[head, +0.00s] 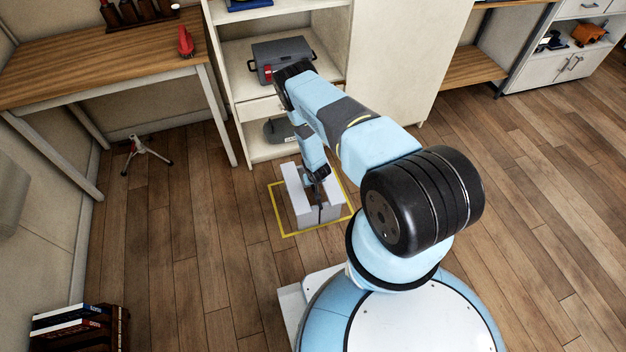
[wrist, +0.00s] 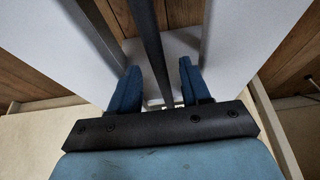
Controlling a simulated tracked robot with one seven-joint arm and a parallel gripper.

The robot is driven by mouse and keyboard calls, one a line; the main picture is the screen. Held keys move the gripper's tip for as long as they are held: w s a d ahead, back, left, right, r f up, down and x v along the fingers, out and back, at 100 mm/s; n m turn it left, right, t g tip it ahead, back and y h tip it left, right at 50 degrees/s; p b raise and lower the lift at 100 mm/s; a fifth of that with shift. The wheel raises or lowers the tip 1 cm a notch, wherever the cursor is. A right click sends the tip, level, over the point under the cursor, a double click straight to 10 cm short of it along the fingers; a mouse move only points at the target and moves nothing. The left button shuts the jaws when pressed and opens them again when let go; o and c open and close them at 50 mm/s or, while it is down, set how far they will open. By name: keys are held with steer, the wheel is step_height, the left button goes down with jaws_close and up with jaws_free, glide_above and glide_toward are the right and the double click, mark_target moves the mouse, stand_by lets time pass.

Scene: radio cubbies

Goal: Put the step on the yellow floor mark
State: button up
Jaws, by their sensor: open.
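The pale grey step (head: 302,212) stands on the floor within the yellow floor mark (head: 277,212), a square outline. It sits close to the mark's front line; part of the outline is hidden behind the step and my arm. My gripper (head: 318,186) is down at the step, between its raised pale sides. In the wrist view, the two blue fingers of my gripper (wrist: 158,86) are apart. A dark bar (wrist: 147,40) of the step runs between them, with gaps on both sides. Pale panels of the step (wrist: 245,35) show left and right.
A white shelf unit (head: 247,140) with a grey box (head: 283,52) stands just behind the mark. A wooden table (head: 100,60) is at the left, with a small tripod (head: 147,151) below it. Books (head: 75,325) lie at the lower left. Floor left of the mark is clear.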

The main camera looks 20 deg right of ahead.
steer(key=v, duration=0.7)
steer(key=shift+s+r, duration=0.15)
steer(key=shift+r, duration=0.05)
steer(key=w+r, duration=0.4)
steer(key=r, duration=0.5)
steer(key=w+r, duration=0.4)
steer(key=r, duration=0.5)
steer(key=w+r, duration=0.5)
steer(key=r, duration=0.4)
step_height(320, 180, up, 30)
steer(key=s+m, duration=0.1)
steer(key=s, duration=0.2)
steer(key=s+r+t, duration=0.1)
steer(key=s+r, duration=0.7)
steer(key=r, duration=0.3)
steer(key=s+r, duration=0.7)
steer(key=r, duration=0.3)
steer(key=s+r, duration=0.4)
steer(key=s, duration=0.8)
steer(key=s+a+r+n, duration=0.1)
steer(key=s+r, duration=0.4)
steer(key=s, duration=0.8)
steer(key=shift+s+a, duration=0.3)
